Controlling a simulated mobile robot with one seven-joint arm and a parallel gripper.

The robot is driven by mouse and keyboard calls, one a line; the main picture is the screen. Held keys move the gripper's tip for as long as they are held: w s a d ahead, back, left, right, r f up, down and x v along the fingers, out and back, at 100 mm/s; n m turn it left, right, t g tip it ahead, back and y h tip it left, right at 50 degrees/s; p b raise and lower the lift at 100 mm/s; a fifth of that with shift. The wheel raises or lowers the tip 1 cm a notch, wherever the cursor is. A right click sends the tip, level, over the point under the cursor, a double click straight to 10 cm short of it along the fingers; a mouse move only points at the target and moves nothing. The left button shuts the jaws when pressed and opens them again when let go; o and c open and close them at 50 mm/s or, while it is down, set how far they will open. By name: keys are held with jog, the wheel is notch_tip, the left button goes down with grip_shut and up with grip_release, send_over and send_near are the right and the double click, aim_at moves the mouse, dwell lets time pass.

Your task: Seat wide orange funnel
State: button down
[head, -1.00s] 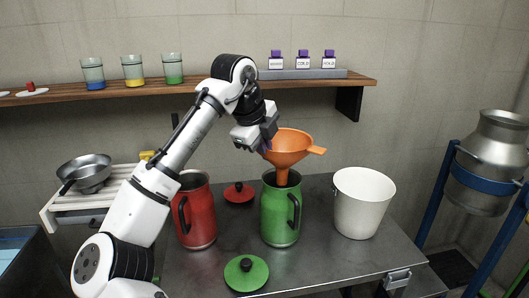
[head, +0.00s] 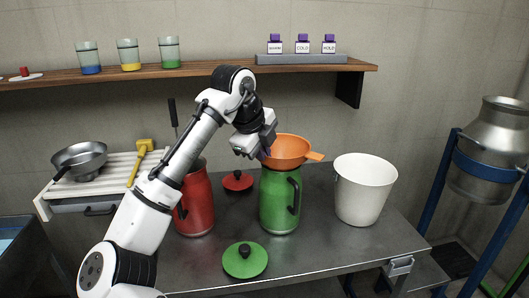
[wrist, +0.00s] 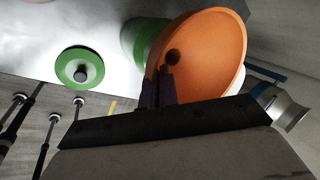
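The wide orange funnel (head: 290,150) sits at the mouth of the green can (head: 279,205), its spout hidden inside the can. Its bowl looks roughly level, with its tab pointing right. My gripper (head: 265,152) is at the funnel's left rim. In the wrist view the fingers (wrist: 158,90) meet the near edge of the funnel (wrist: 205,60), close together on its rim. The green can (wrist: 146,40) shows partly behind the funnel there. Whether the funnel's cone rests fully on the can's rim is hard to tell.
A red can (head: 196,205) stands left of the green can, and a white bucket (head: 362,190) stands close on the right. A green lid (head: 245,261) lies in front and a red lid (head: 237,181) behind. A shelf (head: 200,72) with jars runs above. The front right of the bench is clear.

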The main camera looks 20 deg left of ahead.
jog(key=c, duration=1.6)
grip_release()
jog(key=v, duration=1.3)
jog(key=shift+s+r, duration=0.2)
jog(key=shift+r, duration=0.15)
